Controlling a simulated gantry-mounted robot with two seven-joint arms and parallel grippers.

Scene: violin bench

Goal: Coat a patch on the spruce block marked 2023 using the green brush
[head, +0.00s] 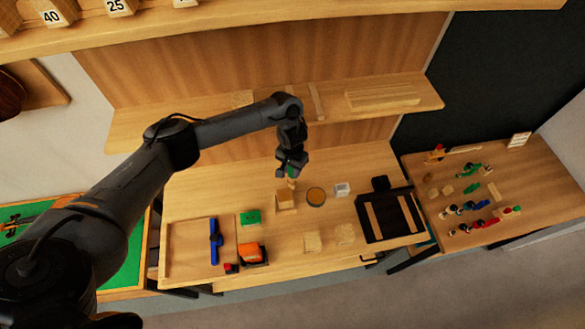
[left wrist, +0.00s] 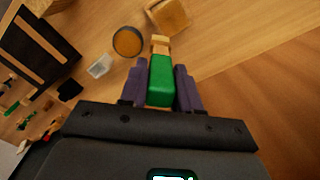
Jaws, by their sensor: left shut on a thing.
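My left gripper (head: 291,170) is shut on the green brush (left wrist: 160,82), bristle end pointing down and away from the jaws. The brush (head: 292,183) also shows below the jaws in the head view. A pale wooden block (head: 286,201) lies just below the brush tip; it shows in the left wrist view too (left wrist: 170,17). I cannot tell whether the tip touches it. A round dish with amber content (head: 316,196) stands right of that block. Two more pale blocks (head: 312,241) (head: 345,233) lie nearer the front. No 2023 mark is legible. My right gripper is not in view.
A small white container (head: 342,189) stands right of the dish. A black tray with wood strips (head: 362,222) is at the bench's right. A green block (head: 250,217), a blue tool (head: 214,242) and an orange-black tool (head: 252,254) lie left. A shelf (head: 215,108) runs behind.

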